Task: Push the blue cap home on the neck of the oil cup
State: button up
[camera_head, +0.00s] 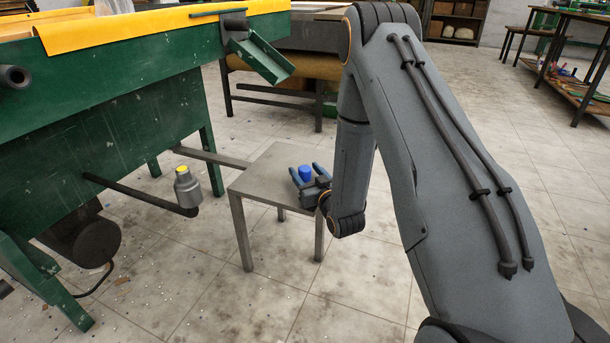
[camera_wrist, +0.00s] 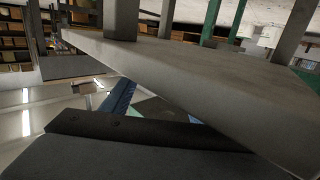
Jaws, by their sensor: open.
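The blue cap (camera_head: 305,174) shows at the small grey table, between the two blue fingers of my gripper (camera_head: 304,167). The fingers are apart, with the cap standing between them; whether either touches it I cannot tell. The oil cup (camera_head: 187,190) is a grey cup with a yellow top, at the end of a dark pipe to the left of the table. It is well apart from my gripper. In the wrist view one blue finger (camera_wrist: 119,99) shows beside the table slab. I cannot make out the cap or the oil cup there.
The small grey table (camera_head: 256,185) stands on the tiled floor, and its slab (camera_wrist: 190,75) crosses the tilted wrist view. A green machine (camera_head: 110,110) with a yellow edge fills the left. The dark pipe (camera_head: 140,195) runs from under it. Open floor lies in front.

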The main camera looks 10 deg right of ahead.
jog(key=w, duration=0.1)
jog(key=w+b, duration=0.1)
jog(key=w, duration=0.1)
jog(key=w+b, duration=0.1)
jog(key=w, duration=0.1)
jog(key=shift+a+f, duration=0.35)
jog(key=c, duration=1.1)
